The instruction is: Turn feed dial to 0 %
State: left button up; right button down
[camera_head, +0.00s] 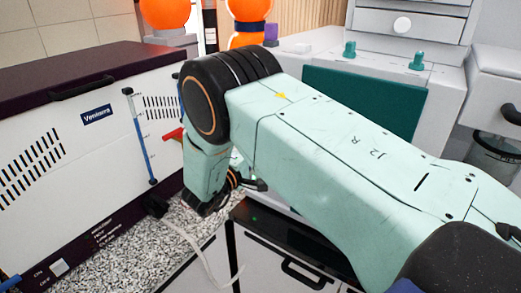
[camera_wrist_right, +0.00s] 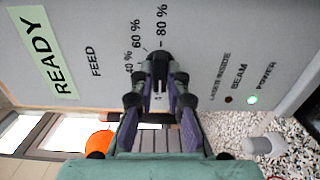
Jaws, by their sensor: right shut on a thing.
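The feed dial (camera_wrist_right: 158,57) is a small black knob on a grey panel in the right wrist view. It sits below the printed 40 %, 60 % and 80 % marks, beside the word FEED. My right gripper (camera_wrist_right: 159,88) is shut on the dial, one finger on each side. The fingers cover much of the knob, so I cannot tell which mark it points to, and no 0 % mark shows. In the head view my right arm hides the dial. My left gripper is in neither view.
The panel bears a green READY label (camera_wrist_right: 43,55), a lit green POWER lamp (camera_wrist_right: 252,100) and a dark BEAM lamp (camera_wrist_right: 228,99). In the head view a white Ventorra machine (camera_head: 60,150) stands left, orange spheres (camera_head: 165,12) behind, and a drawer unit (camera_head: 410,25) at the back right.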

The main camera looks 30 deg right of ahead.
jog(key=shift+w+r, duration=0.15)
jog(key=shift+r, duration=0.2)
jog(key=c, duration=1.4)
grip_release()
jog(key=shift+o, duration=0.3)
jog(key=shift+d+f, duration=0.1)
jog(key=shift+f, duration=0.25)
jog(key=v, duration=0.7)
jog(key=shift+a, duration=0.2)
